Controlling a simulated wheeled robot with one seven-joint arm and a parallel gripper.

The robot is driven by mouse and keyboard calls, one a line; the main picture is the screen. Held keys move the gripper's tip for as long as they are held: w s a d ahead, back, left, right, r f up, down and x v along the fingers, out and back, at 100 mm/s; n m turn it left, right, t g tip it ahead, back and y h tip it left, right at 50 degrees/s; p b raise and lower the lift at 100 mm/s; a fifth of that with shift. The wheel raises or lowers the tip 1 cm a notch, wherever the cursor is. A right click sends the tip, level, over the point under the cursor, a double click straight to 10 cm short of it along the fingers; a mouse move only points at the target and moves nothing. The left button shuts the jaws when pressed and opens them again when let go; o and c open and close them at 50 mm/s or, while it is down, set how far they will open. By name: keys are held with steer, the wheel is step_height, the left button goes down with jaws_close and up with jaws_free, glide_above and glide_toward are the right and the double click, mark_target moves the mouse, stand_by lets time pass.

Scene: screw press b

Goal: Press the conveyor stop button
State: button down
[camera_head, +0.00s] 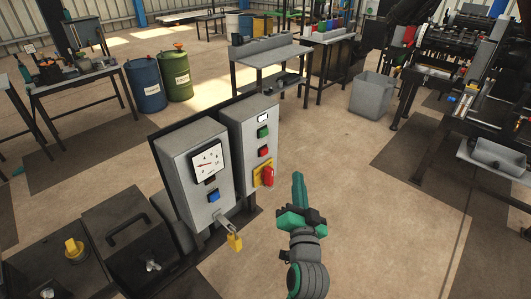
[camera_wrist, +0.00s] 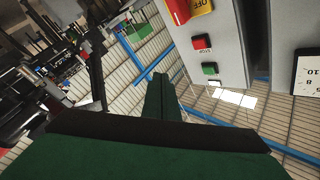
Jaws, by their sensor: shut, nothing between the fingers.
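The grey control box (camera_head: 246,150) stands to the left of my gripper in the head view. On its front are a red button (camera_head: 264,152), a green button (camera_head: 263,132) above it and a red rotary switch (camera_head: 267,175) on a yellow plate below. In the wrist view the red button (camera_wrist: 202,42) has a small label that seems to read STOP, with the green button (camera_wrist: 209,68) beside it. My gripper (camera_head: 298,176) is shut and empty, its fingers pointing up in the head view. It is to the right of the box, apart from the buttons. Its joined fingertips show in the wrist view (camera_wrist: 160,78).
Workbenches, barrels and a grey bin (camera_head: 371,95) are farther back. Machinery is at the right. The floor right of my gripper is clear.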

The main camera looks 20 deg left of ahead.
mark_target(265, 152)
steer(key=shift+w+a+r+y, duration=0.2)
steer(key=shift+w+r+y, duration=0.15)
steer(key=shift+r, duration=0.35)
steer(key=w+a, duration=0.3)
steer(key=a, duration=0.5)
steer(key=shift+a, duration=0.15)
steer(key=shift+a, duration=0.15)
stand_by(1.9)
steer(key=shift+w+a, duration=0.15)
steer(key=shift+a, duration=0.1)
steer(key=shift+w+a, duration=0.15)
steer(key=shift+a, duration=0.3)
stand_by(0.8)
steer(key=shift+d, duration=0.2)
steer(key=shift+s+d, duration=0.3)
steer(key=shift+d, duration=0.35)
